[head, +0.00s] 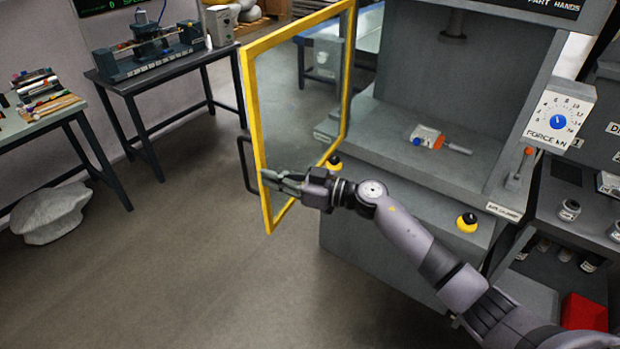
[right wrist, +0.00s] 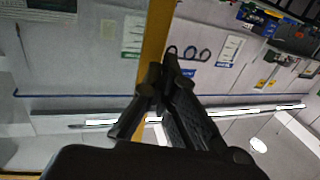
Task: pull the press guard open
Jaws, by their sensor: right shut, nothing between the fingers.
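The press guard (head: 252,118) is a yellow-framed clear panel in the head view. It stands swung out from the left side of the grey press (head: 430,90), and the front of the press is uncovered. A dark handle (head: 243,165) sticks out at the guard's free edge. My right gripper (head: 268,177) is at the lower part of that edge, on the inner side, close to the yellow frame. Its fingers are shut with nothing between them. In the right wrist view the shut fingers (right wrist: 158,88) overlap the yellow frame bar (right wrist: 157,38); contact is unclear. My left gripper is not in view.
Inside the press lies a small white and orange part (head: 425,136). Yellow and black buttons (head: 467,222) sit on the press front, and a force dial (head: 557,120) is at its right. A bench (head: 130,85) stands behind at left. The floor (head: 190,240) left of the guard is clear.

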